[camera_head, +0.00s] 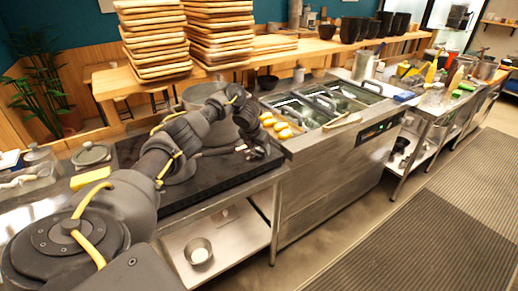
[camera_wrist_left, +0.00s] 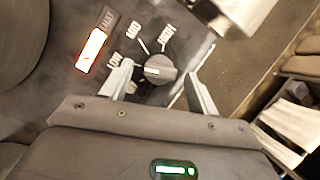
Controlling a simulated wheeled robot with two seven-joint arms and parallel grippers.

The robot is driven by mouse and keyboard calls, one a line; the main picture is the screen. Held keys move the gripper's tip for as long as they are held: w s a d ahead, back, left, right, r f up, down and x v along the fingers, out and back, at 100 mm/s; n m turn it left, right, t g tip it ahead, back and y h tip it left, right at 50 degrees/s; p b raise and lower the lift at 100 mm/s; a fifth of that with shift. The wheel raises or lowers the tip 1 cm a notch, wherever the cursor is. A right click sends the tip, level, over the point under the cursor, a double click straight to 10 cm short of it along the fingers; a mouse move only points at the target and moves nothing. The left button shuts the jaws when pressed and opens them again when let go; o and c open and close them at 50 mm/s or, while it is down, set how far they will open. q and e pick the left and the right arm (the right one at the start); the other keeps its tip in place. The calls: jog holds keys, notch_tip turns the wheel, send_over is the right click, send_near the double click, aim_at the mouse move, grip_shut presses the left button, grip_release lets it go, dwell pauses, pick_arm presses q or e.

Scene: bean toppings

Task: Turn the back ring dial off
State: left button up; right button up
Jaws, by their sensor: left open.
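A round grey dial (camera_wrist_left: 158,67) with a white mark shows in the left wrist view, beside the labels LOW, MID and HIGH. Its white mark lies on the left side of the knob. A lit orange-red indicator (camera_wrist_left: 91,50) is to its left on the dark panel. My left gripper (camera_wrist_left: 158,75) is open, one finger on each side of the dial; whether either finger touches it is unclear. In the head view my left gripper (camera_head: 259,151) is over the right end of the black cooktop (camera_head: 225,182), where my arm hides the dial. My right gripper is not in view.
A large metal pot (camera_head: 197,94) stands behind my left arm. Yellow buns (camera_head: 281,128) and a steel counter with food wells (camera_head: 325,105) are right of the cooktop. Stacked wooden trays (camera_head: 155,40) are on the shelf behind. A small metal bowl (camera_head: 198,251) is on the lower shelf.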

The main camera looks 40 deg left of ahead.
pick_arm(q)
jog(key=shift+w+f, duration=0.1)
jog(key=shift+f, duration=0.05)
jog(key=c, duration=1)
jog(key=shift+d+r+n+y+p, duration=0.1)
jog(key=shift+r+n+y+p, duration=0.1)
jog(key=shift+n+p, duration=0.35)
jog(key=shift+r+n+y+p, duration=0.1)
jog(key=shift+n+y+p, duration=0.1)
jog(key=shift+n+p, duration=0.35)
jog(key=shift+d+n+y+p, duration=0.1)
jog(key=shift+n+y+p, duration=0.4)
jog(key=shift+n+p, duration=0.6)
jog(key=shift+w+f+n+g+y+p, duration=0.1)
jog(key=shift+n+g+y+p, duration=0.3)
jog(key=shift+n+p, duration=0.5)
jog(key=shift+f+n+g+y, duration=0.1)
jog(key=shift+n+g+y, duration=0.2)
jog(key=shift+n, duration=1)
jog(key=shift+w+p, duration=0.1)
jog(key=shift+p, duration=0.2)
jog(key=o, duration=1)
jog(key=shift+d, duration=0.1)
